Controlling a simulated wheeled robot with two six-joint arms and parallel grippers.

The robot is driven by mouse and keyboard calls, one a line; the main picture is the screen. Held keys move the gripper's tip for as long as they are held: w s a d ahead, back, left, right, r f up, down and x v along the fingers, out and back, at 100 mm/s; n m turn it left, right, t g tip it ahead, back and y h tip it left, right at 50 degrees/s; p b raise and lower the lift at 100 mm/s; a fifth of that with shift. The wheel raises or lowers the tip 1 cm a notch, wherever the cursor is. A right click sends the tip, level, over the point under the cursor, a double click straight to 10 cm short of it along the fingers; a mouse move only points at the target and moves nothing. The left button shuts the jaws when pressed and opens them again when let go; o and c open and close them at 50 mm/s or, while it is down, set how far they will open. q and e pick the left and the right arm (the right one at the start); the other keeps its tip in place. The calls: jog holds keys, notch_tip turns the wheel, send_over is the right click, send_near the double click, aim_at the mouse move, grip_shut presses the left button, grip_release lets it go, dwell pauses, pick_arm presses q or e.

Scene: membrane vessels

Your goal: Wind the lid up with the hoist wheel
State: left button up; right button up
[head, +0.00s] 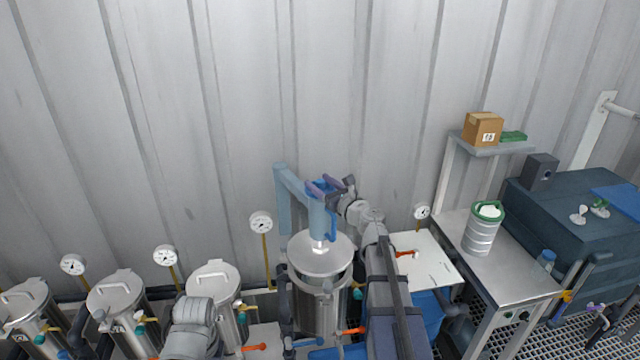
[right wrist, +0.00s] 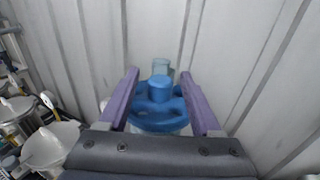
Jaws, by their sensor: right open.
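The blue hoist wheel (right wrist: 158,112) sits between the two purple fingers of my right gripper (right wrist: 163,92) in the right wrist view. The fingers are open, one on each side of the wheel, and I cannot tell whether they touch it. In the head view the right gripper (head: 325,187) is at the top of the light blue hoist (head: 288,205) and partly hides the wheel. The round steel lid (head: 320,256) hangs under the hoist arm. It appears slightly above the rim of the steel vessel (head: 319,306). My left gripper is not in view.
Several closed steel vessels (head: 117,292) with gauges (head: 165,256) line the wall at left. At right are a steel bench (head: 500,268) with a green-topped canister (head: 483,230), a shelf with a cardboard box (head: 482,128), and a dark cabinet (head: 570,215). The corrugated wall is close behind the hoist.

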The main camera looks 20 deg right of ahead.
aim_at(314, 183)
jog(key=s, duration=0.2)
jog(key=s+d, duration=0.1)
jog(key=s, duration=0.4)
jog(key=shift+s+d, duration=0.2)
jog(key=shift+s, duration=0.1)
jog(key=shift+w+a, duration=0.35)
jog(key=shift+w, duration=1.45)
jog(key=shift+w+a, duration=0.3)
jog(key=shift+w, duration=1.45)
jog(key=shift+w+a, duration=0.35)
jog(key=shift+w, duration=1.45)
jog(key=shift+c, duration=0.3)
grip_shut()
